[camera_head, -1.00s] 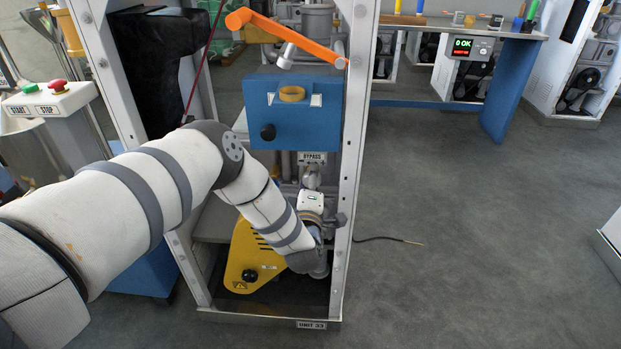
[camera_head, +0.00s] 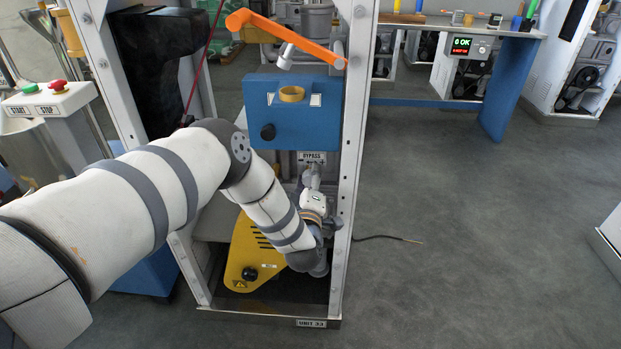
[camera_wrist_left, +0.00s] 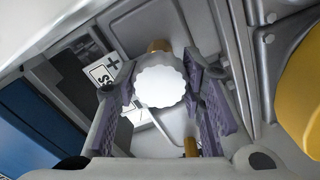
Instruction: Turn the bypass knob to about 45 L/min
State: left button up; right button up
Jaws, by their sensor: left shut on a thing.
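The bypass knob (camera_wrist_left: 160,86) is a pale, scalloped round knob on a brass stem, seen face-on in the left wrist view. My left gripper (camera_head: 312,181) is inside the frame, just below the BYPASS label (camera_head: 312,157). In the left wrist view its purple-padded fingers stand on either side of the knob, shut on it. In the head view the knob is largely hidden by my gripper. The label with a plus sign (camera_wrist_left: 104,72) shows partly beside the knob; no flow reading is legible. My right gripper is not in view.
A blue box (camera_head: 295,115) with a black knob sits above, with an orange bar (camera_head: 285,38) over it. A yellow guard (camera_head: 250,258) is below left. The white frame post (camera_head: 350,150) stands close on the right. Open floor lies further right.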

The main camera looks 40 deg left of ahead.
pick_arm(q)
jog(key=o, duration=1.2)
jog(key=shift+c, duration=0.2)
jog(key=v, duration=1.2)
jog(key=shift+s+a, duration=0.1)
